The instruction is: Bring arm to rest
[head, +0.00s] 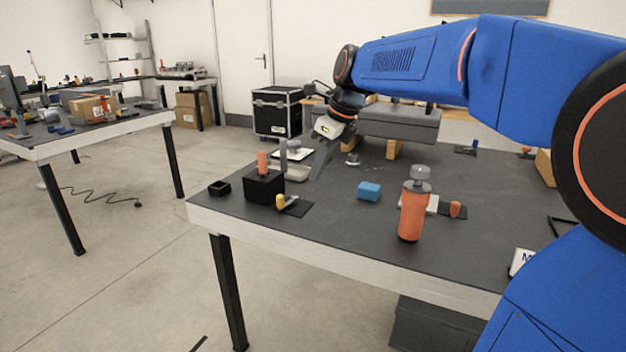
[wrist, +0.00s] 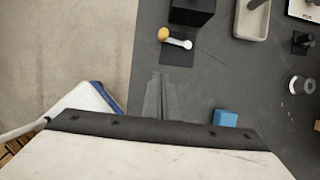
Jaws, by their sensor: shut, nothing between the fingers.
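My blue arm reaches across the top right of the head view and bends down over the black-topped table (head: 330,225). My gripper (head: 318,168) hangs over the table, pointing down, behind the black block and the blue block. In the wrist view my gripper (wrist: 159,82) shows as two grey fingers close together with nothing between them. The fingers look clear of the objects around them. The white and black wrist housing hides the lower part of the wrist view.
A black block (head: 264,187), a yellow-tipped piece (head: 281,201), a blue block (head: 369,191) and a tall orange cylinder (head: 410,215) stand near the table's front. A grey tray (wrist: 252,20) is close by. Bare tabletop lies between the black and blue blocks.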

